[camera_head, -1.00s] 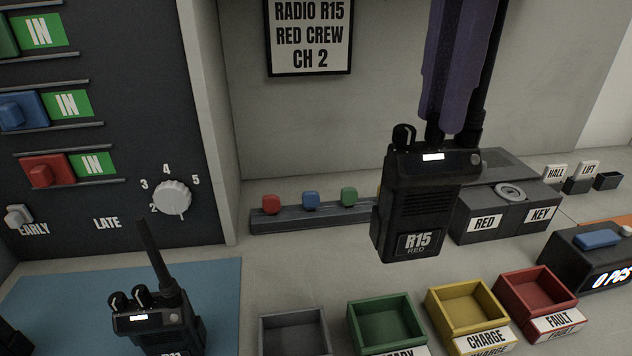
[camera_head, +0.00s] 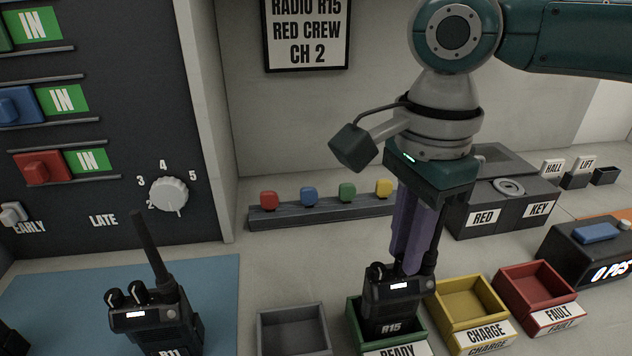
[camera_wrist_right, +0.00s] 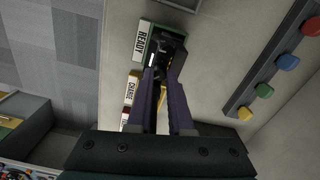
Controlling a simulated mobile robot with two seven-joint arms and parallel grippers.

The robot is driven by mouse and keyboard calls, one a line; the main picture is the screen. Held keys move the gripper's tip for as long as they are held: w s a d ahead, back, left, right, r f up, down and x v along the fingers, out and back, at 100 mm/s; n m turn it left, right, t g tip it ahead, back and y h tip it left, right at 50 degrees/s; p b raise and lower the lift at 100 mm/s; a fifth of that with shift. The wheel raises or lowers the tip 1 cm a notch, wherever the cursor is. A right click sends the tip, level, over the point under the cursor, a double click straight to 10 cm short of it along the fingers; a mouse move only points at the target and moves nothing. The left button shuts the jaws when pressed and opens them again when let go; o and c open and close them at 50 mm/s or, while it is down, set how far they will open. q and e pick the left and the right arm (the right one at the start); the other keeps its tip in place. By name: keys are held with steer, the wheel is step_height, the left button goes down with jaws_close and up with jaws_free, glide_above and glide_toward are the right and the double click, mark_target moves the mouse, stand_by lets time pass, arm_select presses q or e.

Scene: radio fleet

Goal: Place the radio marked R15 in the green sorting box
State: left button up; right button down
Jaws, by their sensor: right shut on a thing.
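The black radio R15 (camera_head: 392,306) is upright with its lower part inside the green sorting box (camera_head: 354,318), which carries a READY label. Whether its base touches the box floor is hidden. My right gripper (camera_head: 408,262) points down from above, its purple fingers shut on the radio's top. In the right wrist view the fingers (camera_wrist_right: 165,85) reach to the dark radio in the green box (camera_wrist_right: 147,57). My left gripper is not in view.
A grey box (camera_head: 292,312) stands left of the green box; yellow (camera_head: 440,318) and red (camera_head: 510,290) boxes stand right. Radio R11 (camera_head: 150,318) stands on the blue mat (camera_head: 50,300). A rail with coloured buttons (camera_head: 325,216) and the RED KEY box (camera_head: 510,205) lie behind.

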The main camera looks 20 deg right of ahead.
steer(key=c, duration=0.8)
jaws_free()
step_height(320, 180, up, 12)
steer(key=s+a+f+n+t+y, duration=0.25)
steer(key=s+a+f+n, duration=0.45)
steer(key=a+f+n, duration=0.55)
steer(key=s+d+n, duration=0.2)
steer(key=s+d, duration=0.1)
steer(key=s+d+f+n+h, duration=0.1)
steer(key=s+d+n, duration=0.2)
steer(key=s+d+f+n+t+h, duration=0.1)
steer(key=s+d+n, duration=0.2)
steer(key=shift+d, duration=0.2)
